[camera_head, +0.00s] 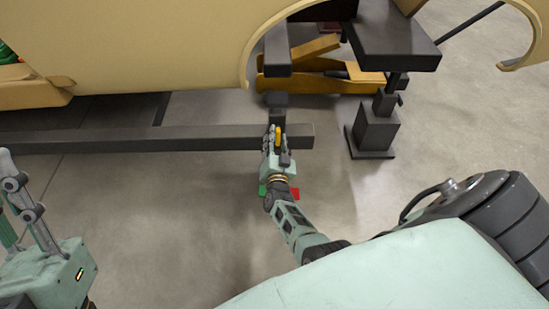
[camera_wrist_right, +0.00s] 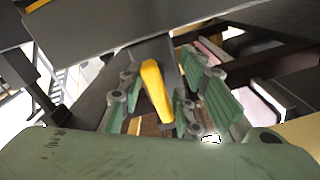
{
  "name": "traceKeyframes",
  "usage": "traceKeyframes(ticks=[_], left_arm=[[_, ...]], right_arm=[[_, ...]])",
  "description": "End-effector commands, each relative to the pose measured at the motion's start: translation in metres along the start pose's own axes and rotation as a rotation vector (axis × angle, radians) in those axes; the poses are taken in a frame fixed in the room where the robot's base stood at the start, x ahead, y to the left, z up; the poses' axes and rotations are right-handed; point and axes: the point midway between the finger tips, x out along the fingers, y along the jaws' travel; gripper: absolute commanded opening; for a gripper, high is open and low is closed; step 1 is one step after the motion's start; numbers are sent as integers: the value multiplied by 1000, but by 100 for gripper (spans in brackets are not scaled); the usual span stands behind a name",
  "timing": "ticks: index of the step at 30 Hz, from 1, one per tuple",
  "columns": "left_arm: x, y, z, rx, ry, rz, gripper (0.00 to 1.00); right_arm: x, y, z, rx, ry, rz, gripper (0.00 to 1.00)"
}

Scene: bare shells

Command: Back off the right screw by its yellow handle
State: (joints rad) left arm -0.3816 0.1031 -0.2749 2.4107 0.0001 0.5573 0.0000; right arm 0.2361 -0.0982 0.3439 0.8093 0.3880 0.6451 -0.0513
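The right screw's yellow handle (camera_head: 278,138) shows in the head view near the right end of a dark grey beam, below the tan body shell. My right gripper (camera_head: 274,142) is at it. In the right wrist view the yellow handle (camera_wrist_right: 156,92) stands tilted between the green finger pads of my right gripper (camera_wrist_right: 160,75). The fingers are apart, with a gap showing on the handle's left side; contact on its right side is unclear. My left gripper (camera_head: 22,200) is at the left edge of the head view, partly cut off, away from the screw.
The tan shell (camera_head: 150,45) hangs over the long dark beam (camera_head: 180,139). A dark stand (camera_head: 374,130) is right of my right gripper, and a yellow jack-like frame (camera_head: 320,82) lies behind. The concrete floor (camera_head: 170,220) in front is clear.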

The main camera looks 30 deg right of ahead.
Motion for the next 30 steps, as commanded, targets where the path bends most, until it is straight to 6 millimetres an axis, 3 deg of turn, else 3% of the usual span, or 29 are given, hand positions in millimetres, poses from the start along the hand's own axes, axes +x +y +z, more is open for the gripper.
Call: traceKeyframes(ticks=[17, 30], left_arm=[[-25, 0, 16, 0, 0, 0, 31], [-59, -1, 37, 0, 0, 0, 31]], right_arm=[[0, -7, -3, 904, 4, -1, 31], [0, -8, -9, 1731, 2, -3, 31]])
